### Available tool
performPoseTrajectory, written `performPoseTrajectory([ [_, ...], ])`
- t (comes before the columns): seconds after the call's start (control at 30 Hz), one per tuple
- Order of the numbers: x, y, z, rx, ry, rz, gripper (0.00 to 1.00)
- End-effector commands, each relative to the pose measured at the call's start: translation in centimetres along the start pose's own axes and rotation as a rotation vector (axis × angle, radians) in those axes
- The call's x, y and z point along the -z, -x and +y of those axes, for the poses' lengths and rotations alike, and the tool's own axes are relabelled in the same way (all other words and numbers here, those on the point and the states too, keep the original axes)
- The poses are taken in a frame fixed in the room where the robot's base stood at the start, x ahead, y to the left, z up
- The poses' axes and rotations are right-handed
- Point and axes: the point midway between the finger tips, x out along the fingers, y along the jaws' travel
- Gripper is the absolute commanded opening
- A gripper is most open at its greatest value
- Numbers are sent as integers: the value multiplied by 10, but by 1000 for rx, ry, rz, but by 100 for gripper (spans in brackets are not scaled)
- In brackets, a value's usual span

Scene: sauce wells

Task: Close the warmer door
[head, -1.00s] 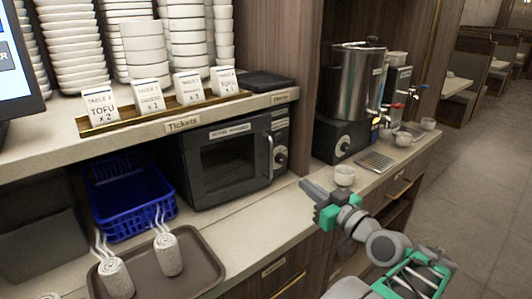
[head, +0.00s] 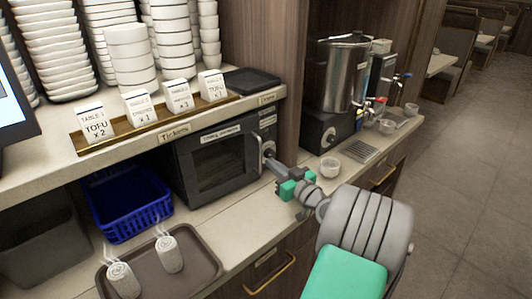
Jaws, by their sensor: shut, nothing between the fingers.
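The warmer (head: 182,163) is a black, microwave-like box on the counter under the ticket shelf. Its door (head: 218,158) has a dark window and a vertical handle at the right edge. The door lies flush or nearly flush with the front; I cannot tell if a small gap is left. My gripper (head: 270,164) is shut and empty. Its tip is at the right side of the warmer front, by the handle and the dial, and partly covers that area. I cannot tell if it touches.
A blue basket (head: 128,212) and a brown tray (head: 205,262) with two rolled towels are left of the warmer. A white cup (head: 330,167) stands close right of my gripper. A metal urn (head: 335,80) is behind it. Tickets and stacked bowls fill the shelf above.

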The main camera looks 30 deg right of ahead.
Motion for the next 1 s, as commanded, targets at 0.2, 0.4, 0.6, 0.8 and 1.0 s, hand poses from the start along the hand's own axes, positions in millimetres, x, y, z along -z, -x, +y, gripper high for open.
performPoseTrajectory([
  [0.2,2,-37,-2,4,-1,1,0],
  [0.4,0,-46,0,1,0,1,0],
  [0.6,0,-46,0,0,0,1,0],
  [0.8,-6,-57,1,2,2,1,0],
  [1.0,0,-64,2,-1,0,1,0],
])
